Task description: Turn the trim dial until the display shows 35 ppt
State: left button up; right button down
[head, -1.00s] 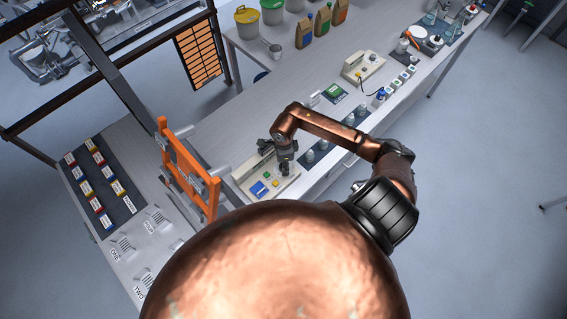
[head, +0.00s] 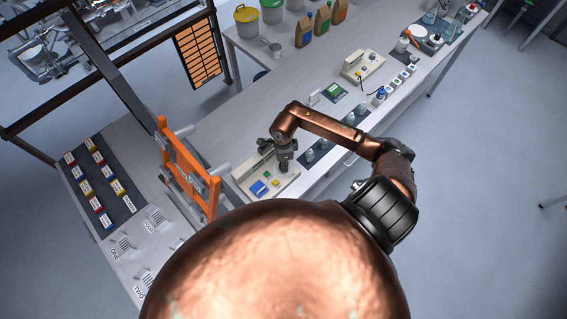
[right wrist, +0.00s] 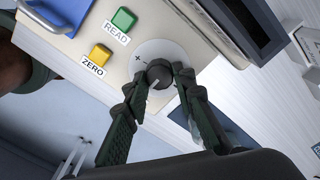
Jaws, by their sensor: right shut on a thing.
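The trim dial is a dark round knob (right wrist: 158,73) with a pale pointer mark, on a light round plate (right wrist: 146,52) marked with a plus sign. My right gripper (right wrist: 158,79) is shut on the dial, one finger on each side. In the head view my right gripper (head: 284,160) reaches down onto the cream meter (head: 240,174). A dark-framed housing (right wrist: 236,24) stands beside the dial in the right wrist view; I cannot read any display value. My left gripper is not in view.
A green READ button (right wrist: 124,19) and a yellow ZERO button (right wrist: 101,54) sit close to the dial. An orange frame (head: 186,165) stands left of the meter. Small bottles (head: 323,143) stand to its right.

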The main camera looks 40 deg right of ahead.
jog(key=shift+f+m+b, duration=0.1)
jog(key=shift+m+b, duration=0.5)
jog(key=shift+m, duration=0.6)
jog(key=m+b, duration=0.1)
jog(key=m, duration=0.3)
jog(key=shift+m+b, duration=0.3)
jog(key=shift+b, duration=0.1)
jog(key=m+b, duration=0.1)
jog(key=m, duration=0.2)
jog(key=shift+a, duration=0.1)
jog(key=shift+m+b, duration=0.5)
jog(key=shift+m, duration=1.6)
jog(key=c, duration=1.6)
grip_release()
